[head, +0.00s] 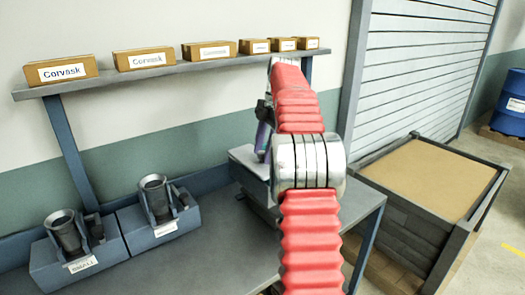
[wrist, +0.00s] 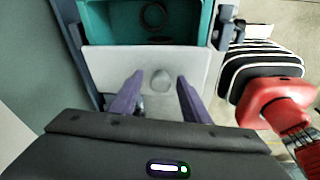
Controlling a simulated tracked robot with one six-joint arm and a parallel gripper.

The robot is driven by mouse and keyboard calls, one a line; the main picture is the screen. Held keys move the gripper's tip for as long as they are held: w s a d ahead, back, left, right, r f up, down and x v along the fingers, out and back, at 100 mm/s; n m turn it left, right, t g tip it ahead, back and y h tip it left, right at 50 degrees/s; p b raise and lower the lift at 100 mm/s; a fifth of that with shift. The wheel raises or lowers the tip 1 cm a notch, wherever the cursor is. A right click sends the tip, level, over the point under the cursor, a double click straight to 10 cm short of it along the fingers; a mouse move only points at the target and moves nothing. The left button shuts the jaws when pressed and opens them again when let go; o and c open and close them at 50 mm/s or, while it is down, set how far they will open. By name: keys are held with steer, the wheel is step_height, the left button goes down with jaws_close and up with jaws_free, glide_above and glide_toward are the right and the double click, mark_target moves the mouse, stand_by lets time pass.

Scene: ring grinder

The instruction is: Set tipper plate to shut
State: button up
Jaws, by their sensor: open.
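In the wrist view a pale flat plate (wrist: 105,70) with a round knob (wrist: 160,78) lies in front of a teal open tray (wrist: 195,22); it looks like the tipper plate. My gripper (wrist: 160,88) is open, its two purple fingers apart on either side of the knob, with nothing seen between them but the plate and knob. Whether the fingers touch the plate cannot be told. In the head view my arm hides most of the machine (head: 245,156) on the bench, and only a bit of my gripper (head: 263,140) shows.
A dark ring (wrist: 153,14) lies in the teal tray. Two blue-grey fixtures with dark cups (head: 75,262) (head: 160,225) stand on the bench's left. Small boxes (head: 145,58) line the shelf (head: 150,76) above. A large crate (head: 410,210) stands right of the bench.

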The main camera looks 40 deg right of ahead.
steer(key=v, duration=0.7)
steer(key=shift+r, duration=0.15)
stand_by(0.6)
stand_by(0.6)
steer(key=shift+a+r, duration=0.2)
steer(key=shift+a, duration=0.05)
steer(key=s+a+r+m+t+h, duration=0.1)
steer(key=s+a+m, duration=0.25)
steer(key=a, duration=0.85)
steer(key=s+a+r+m+t+h, duration=0.15)
steer(key=a+m, duration=0.35)
steer(key=a, duration=0.6)
steer(key=s+a+f+m+t, duration=0.1)
steer(key=s+a+f+m, duration=0.2)
steer(key=s+a+f, duration=0.4)
steer(key=s+a+f+m+t, duration=0.1)
steer(key=s+a+f+m, duration=0.3)
steer(key=s, duration=0.9)
steer(key=a+f, duration=0.3)
steer(key=f, duration=0.2)
steer(key=shift+a+f, duration=0.2)
steer(key=shift+a, duration=0.15)
